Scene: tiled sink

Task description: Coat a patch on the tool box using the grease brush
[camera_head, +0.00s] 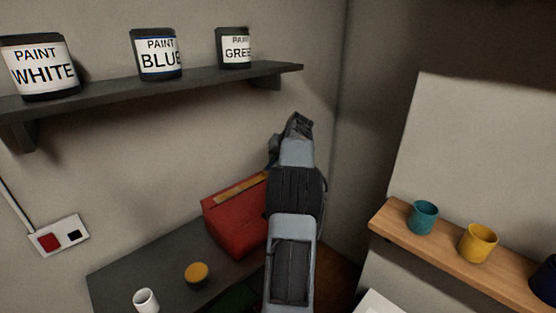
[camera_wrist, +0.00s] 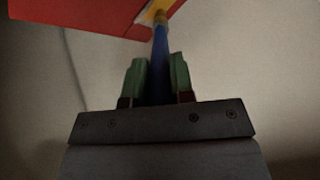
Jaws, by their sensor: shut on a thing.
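The red tool box (camera_head: 228,222) sits on the dark grey counter in the head view, with a tan strip along its top and its right side hidden by my arm. Its red surface also fills the upper left of the wrist view (camera_wrist: 90,14). My gripper (camera_wrist: 158,70) is shut on the blue handle of the grease brush (camera_wrist: 159,42), between green fingertips. The brush points away toward the red surface, with yellow around its far end. I cannot tell whether its tip touches the box. The brush and fingertips are hidden in the head view.
A yellow-topped round thing (camera_head: 196,273) and a white cup (camera_head: 146,300) stand on the counter (camera_head: 125,274). A shelf (camera_head: 200,80) with paint cans hangs above. A wooden shelf (camera_head: 446,262) with teal (camera_head: 423,217) and yellow (camera_head: 478,243) cups is at right.

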